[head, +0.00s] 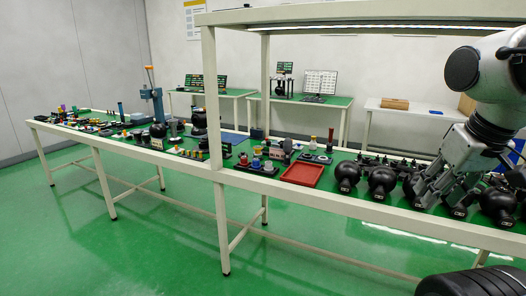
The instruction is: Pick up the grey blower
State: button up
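Several round, dark bulb-shaped blowers stand in a row along the front edge of the bench at the right in the head view. The two leftmost (347,174) (381,180) are in clear view, and another (497,202) stands to the right of my gripper. They all look black to dark grey, so I cannot tell which one is the grey blower. My gripper (440,192) is low over this row, fingers pointing down, and partly hides the blowers there. I cannot tell whether its fingers are open, shut or touching a blower.
A red tray (302,174) lies left of the blowers. Small dark items (385,163) stand close behind them. A white post (212,100) and an overhead shelf (350,14) frame the bench. Many tools crowd its left part. Green floor in front is mostly clear.

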aim_at(288, 145)
jog(key=i+j+z, duration=0.1)
jog(key=i+j, duration=0.2)
jog(key=i+j+z, duration=0.1)
jog(key=i+j, duration=0.25)
jog(key=j, duration=0.15)
jog(key=i+j, duration=0.25)
jog(key=j, duration=0.15)
jog(key=i+j+z, duration=0.15)
jog(key=i+j, duration=0.15)
jog(key=j, duration=0.15)
jog(key=i+j+z, duration=0.1)
jog(key=i+j, duration=0.2)
jog(key=j, duration=0.15)
jog(key=i+j, duration=0.3)
